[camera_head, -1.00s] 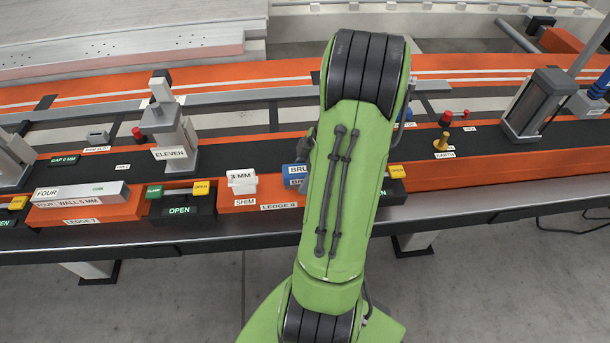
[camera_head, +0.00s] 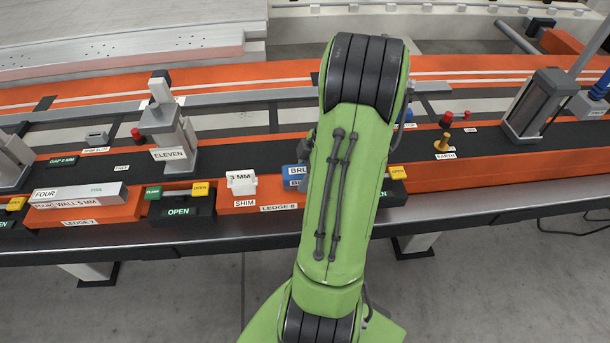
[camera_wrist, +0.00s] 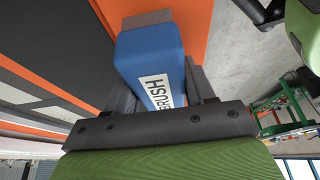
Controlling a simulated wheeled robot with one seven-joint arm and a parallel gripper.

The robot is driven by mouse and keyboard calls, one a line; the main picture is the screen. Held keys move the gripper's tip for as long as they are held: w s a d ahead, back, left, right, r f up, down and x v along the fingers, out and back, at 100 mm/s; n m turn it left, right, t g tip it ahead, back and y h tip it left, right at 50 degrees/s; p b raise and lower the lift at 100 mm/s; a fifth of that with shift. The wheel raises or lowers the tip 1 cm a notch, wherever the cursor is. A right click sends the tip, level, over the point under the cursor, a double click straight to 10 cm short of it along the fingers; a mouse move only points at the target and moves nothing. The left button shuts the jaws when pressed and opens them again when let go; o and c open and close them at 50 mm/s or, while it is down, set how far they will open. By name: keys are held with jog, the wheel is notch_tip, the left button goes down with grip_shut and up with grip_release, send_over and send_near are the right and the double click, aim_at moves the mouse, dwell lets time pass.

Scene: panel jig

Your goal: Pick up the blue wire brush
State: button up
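The blue wire brush (camera_head: 298,171) stands at the right part of LEDGE 8, partly hidden behind my green arm. In the wrist view, the blue brush (camera_wrist: 150,55) shows close up, with a white label. My gripper (camera_wrist: 160,90) has one dark finger on each side of it, with no clear gap between the fingers and the brush. The fingers look shut on it. The fingertips are partly hidden by the brush, and the arm hides my gripper in the head view.
LEDGE 8 (camera_head: 265,199) also bears a white 3 MM shim (camera_head: 241,182) left of the brush. A black OPEN block (camera_head: 180,209) lies further left. A grey clamp marked ELEVEN (camera_head: 168,130) stands behind it. A yellow-brown EARTH post (camera_head: 442,142) stands to the right.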

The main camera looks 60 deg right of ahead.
jog(key=c, duration=0.3)
notch_tip(320, 180, up, 10)
jog(key=p, duration=0.4)
jog(key=shift+r, duration=0.25)
